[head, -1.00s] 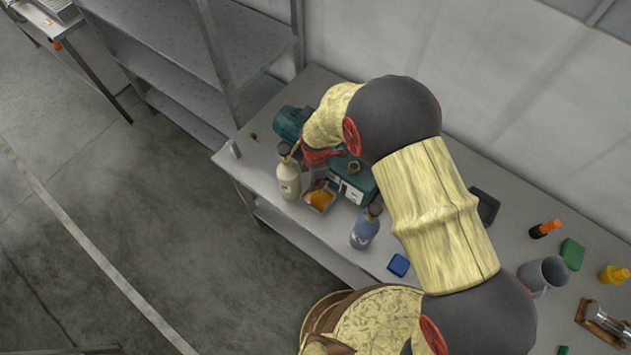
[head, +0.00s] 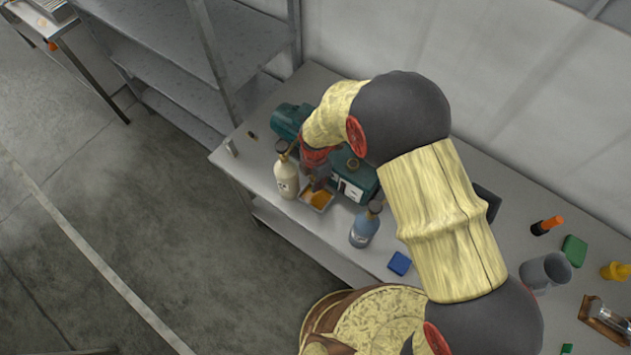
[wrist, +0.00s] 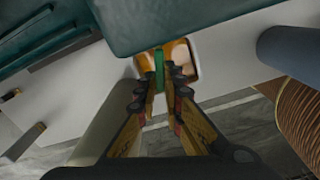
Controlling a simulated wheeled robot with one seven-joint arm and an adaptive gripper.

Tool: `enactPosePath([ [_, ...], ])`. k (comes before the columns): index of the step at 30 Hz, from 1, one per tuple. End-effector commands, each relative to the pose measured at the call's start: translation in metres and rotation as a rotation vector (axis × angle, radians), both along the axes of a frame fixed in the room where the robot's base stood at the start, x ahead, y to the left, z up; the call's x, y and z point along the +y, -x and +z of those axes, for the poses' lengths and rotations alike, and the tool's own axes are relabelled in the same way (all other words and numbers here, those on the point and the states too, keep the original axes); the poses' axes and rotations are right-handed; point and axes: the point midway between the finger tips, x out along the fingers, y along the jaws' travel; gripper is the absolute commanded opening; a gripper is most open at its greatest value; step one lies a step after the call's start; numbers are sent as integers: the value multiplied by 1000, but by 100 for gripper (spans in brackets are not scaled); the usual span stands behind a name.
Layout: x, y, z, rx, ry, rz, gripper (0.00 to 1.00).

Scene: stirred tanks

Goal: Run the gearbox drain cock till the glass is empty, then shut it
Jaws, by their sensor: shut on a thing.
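The teal gearbox (head: 357,178) stands on the steel bench; its underside (wrist: 170,22) fills the top of the wrist view. My gripper (wrist: 160,85) is shut on a narrow green lever (wrist: 159,66), apparently the drain cock handle, just below the gearbox's edge. In the head view my gripper (head: 318,177) reaches down at the gearbox's front left. A small tray (head: 327,206) with orange oil sits below it; the tray also shows behind the fingertips in the wrist view (wrist: 194,62). I cannot make out the glass's level or whether oil is running.
A cream bottle (head: 286,178) stands close to the left of my gripper, and a blue bottle (head: 365,226) to the right of the tray. A blue block (head: 399,263) lies near the bench's front edge. A grey mug (head: 543,271) stands farther right. Grey shelving (head: 180,40) rises at the left.

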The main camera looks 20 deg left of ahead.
Motion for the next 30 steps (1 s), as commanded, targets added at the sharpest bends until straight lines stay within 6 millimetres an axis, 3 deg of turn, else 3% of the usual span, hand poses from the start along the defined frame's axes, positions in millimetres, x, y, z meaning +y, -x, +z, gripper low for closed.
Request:
enactPosePath([
  [2,1,-1,1,-3,-3,0,0],
  [3,1,-2,1,-3,-3,0,9],
  [12,1,-1,1,-2,-1,-1,26],
  [23,1,-1,3,-1,-2,-1,27],
  [30,1,-2,39,-5,-4,-1,27],
])
